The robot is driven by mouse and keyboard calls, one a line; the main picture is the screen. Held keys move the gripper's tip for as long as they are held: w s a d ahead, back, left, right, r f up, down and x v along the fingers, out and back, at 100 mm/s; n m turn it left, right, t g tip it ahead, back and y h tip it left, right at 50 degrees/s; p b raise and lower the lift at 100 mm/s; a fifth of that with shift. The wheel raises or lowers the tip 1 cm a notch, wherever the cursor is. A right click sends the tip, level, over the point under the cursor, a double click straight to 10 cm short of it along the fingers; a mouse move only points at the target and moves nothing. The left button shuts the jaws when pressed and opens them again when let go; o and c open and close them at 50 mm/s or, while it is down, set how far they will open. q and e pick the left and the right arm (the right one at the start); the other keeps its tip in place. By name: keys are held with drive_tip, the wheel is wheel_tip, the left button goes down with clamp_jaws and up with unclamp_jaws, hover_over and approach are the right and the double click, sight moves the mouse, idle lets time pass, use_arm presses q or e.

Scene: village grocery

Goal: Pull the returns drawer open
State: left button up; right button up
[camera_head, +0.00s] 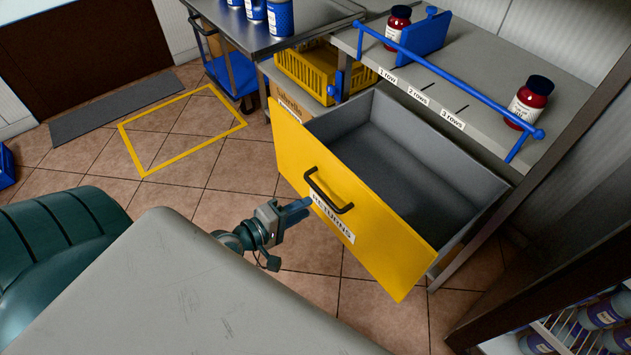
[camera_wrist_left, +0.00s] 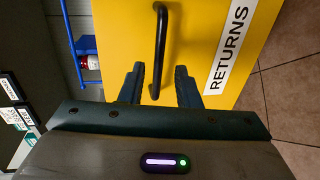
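The returns drawer (camera_head: 350,215) has a yellow front with a "RETURNS" label (camera_head: 333,217) and a black bar handle (camera_head: 328,192). It stands well out from the grey counter, and its grey inside looks empty. My left gripper (camera_head: 297,210) is just in front of the drawer front, near the handle. In the left wrist view its two fingers (camera_wrist_left: 160,85) are spread apart, with the handle (camera_wrist_left: 161,45) showing between and beyond them. The fingers do not close on the handle. My right gripper is not in view.
The grey counter (camera_head: 480,105) above the drawer holds red jars and a blue rail (camera_head: 440,78). A yellow crate (camera_head: 310,75) sits left of the drawer. A metal table (camera_head: 245,35) stands farther back. A dark post (camera_head: 560,190) and bottle shelves are at right.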

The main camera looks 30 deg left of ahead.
use_arm(q)
drive_tip(key=shift+v, duration=1.5)
